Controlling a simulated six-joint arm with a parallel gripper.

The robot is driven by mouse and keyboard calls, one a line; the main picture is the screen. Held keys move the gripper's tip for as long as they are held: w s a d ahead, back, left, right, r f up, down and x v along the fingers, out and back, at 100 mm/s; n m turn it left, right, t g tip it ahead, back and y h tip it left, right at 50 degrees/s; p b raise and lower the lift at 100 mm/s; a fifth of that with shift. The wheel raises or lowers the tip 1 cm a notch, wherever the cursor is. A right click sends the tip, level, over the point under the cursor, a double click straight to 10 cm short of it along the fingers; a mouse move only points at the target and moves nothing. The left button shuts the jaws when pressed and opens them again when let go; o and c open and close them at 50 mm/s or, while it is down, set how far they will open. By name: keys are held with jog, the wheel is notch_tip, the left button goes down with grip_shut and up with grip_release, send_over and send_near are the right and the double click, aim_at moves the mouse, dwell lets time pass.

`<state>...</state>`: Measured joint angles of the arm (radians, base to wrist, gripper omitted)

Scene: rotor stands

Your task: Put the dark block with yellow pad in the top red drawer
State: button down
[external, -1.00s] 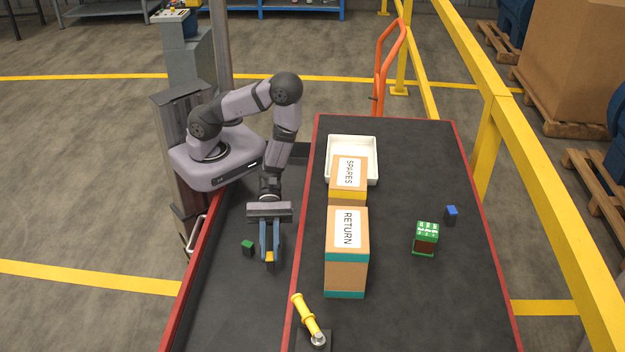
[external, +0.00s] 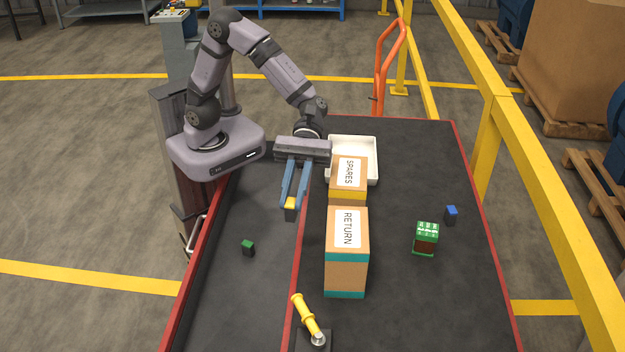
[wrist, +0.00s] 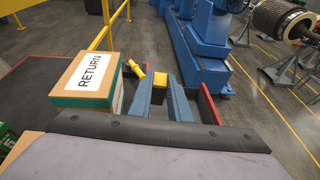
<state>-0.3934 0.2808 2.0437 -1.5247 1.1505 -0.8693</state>
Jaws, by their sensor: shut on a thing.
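The dark block with yellow pad (external: 290,209) is held between the blue fingertips of my gripper (external: 291,203), yellow side up. It is raised above the dark surface, left of the RETURN box in the external view. In the wrist view the block's yellow pad (wrist: 178,98) shows between the fingers of my gripper (wrist: 172,90). No red drawer can be made out in either view.
The RETURN box (external: 347,272) and SPARES box (external: 348,197) stand right of my gripper, with a white tray (external: 368,147) behind. A green-topped block (external: 248,250), blue-topped block (external: 451,219), green-and-brown box (external: 426,240) and yellow-handled lever (external: 304,309) are around.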

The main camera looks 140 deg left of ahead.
jog(key=w+a+r+n+t+y, duration=0.2)
jog(key=a+r, duration=0.4)
jog(key=n+t+y+b, duration=0.4)
jog(key=n+y, duration=0.4)
jog(key=y, duration=0.1)
send_over(389, 192)
notch_tip(389, 192, down, 9)
jog(key=shift+f+p, duration=1)
jog(key=shift+f, duration=3.8)
jog(key=shift+f, duration=0.15)
jog(key=c, duration=1.7)
grip_release()
jog(key=shift+o, duration=0.2)
